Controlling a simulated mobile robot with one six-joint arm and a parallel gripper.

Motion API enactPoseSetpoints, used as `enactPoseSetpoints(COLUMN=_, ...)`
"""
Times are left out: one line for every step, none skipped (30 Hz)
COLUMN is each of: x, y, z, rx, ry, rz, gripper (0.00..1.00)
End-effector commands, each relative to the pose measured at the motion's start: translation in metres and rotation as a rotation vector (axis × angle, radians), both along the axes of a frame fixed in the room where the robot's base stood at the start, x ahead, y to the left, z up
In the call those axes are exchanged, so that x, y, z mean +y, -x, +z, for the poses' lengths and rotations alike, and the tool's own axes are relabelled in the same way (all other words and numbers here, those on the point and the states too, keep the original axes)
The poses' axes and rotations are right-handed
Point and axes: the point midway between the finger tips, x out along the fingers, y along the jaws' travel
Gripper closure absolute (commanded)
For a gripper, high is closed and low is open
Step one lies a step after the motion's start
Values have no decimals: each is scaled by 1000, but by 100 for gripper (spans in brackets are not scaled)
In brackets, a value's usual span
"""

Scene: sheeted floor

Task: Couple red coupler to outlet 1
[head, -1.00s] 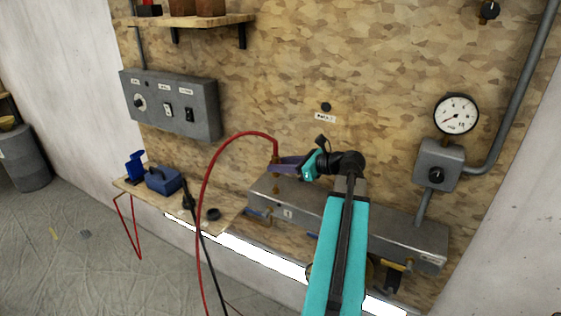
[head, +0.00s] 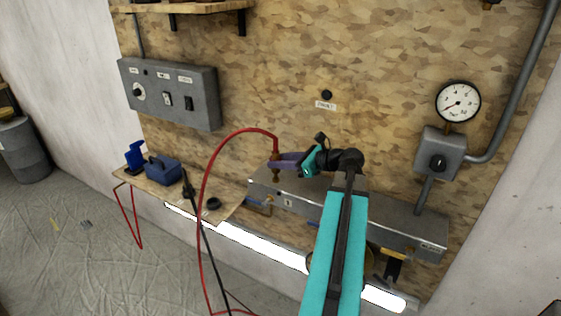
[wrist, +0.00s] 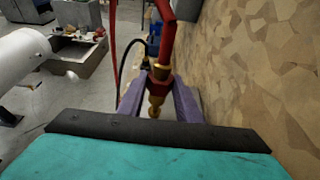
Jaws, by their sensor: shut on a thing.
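The red coupler (wrist: 158,88) is a brass fitting with a red collar on a red hose (head: 212,165). My gripper (head: 275,160) is shut on it; the purple fingers sit on both sides of it in the wrist view (wrist: 160,100). In the head view the coupler (head: 275,172) is upright, its brass end pointing down, at the left part of the grey manifold (head: 395,222). A small label (head: 288,202), seemingly 1, is on the manifold's front below it. I cannot tell whether the brass end touches the manifold or an outlet.
A pressure gauge (head: 458,102) and a grey valve box (head: 441,155) stand at the right. A wooden shelf (head: 150,188) at the left bears a blue case (head: 163,170), a black-hose connector (head: 187,190) and a dark ring (head: 213,204). A grey switch box (head: 195,92) is on the wall.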

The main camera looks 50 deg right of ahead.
Motion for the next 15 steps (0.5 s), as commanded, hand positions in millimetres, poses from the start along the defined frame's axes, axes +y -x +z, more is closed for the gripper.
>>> enactPoseSetpoints(x=0, y=0, z=0, rx=-1, ry=0, rz=0, gripper=92)
enactPoseSetpoints(x=0, y=0, z=0, rx=-1, ry=0, rz=0, gripper=92)
enactPoseSetpoints(x=0, y=0, z=0, rx=-1, ry=0, rz=0, gripper=92)
enactPoseSetpoints(x=0, y=0, z=0, rx=-1, ry=0, rz=0, gripper=92)
enactPoseSetpoints(x=0, y=0, z=0, rx=-1, ry=0, rz=0, gripper=92)
enactPoseSetpoints(x=0, y=0, z=-1, rx=-1, ry=0, rz=0, gripper=92)
enactPoseSetpoints(x=0, y=0, z=-1, rx=-1, ry=0, rz=0, gripper=92)
enactPoseSetpoints(x=0, y=0, z=-2, rx=-1, ry=0, rz=0, gripper=92)
enactPoseSetpoints(x=0, y=0, z=-3, rx=-1, ry=0, rz=0, gripper=92)
enactPoseSetpoints(x=0, y=0, z=-3, rx=-1, ry=-1, rz=0, gripper=92)
enactPoseSetpoints(x=0, y=0, z=-4, rx=-1, ry=-1, rz=0, gripper=92)
enactPoseSetpoints(x=0, y=0, z=-4, rx=-1, ry=-1, rz=0, gripper=92)
enactPoseSetpoints(x=0, y=0, z=-5, rx=-1, ry=-1, rz=0, gripper=92)
enactPoseSetpoints(x=0, y=0, z=-5, rx=-1, ry=-1, rz=-1, gripper=92)
enactPoseSetpoints(x=-1, y=0, z=-6, rx=-1, ry=-1, rz=-1, gripper=92)
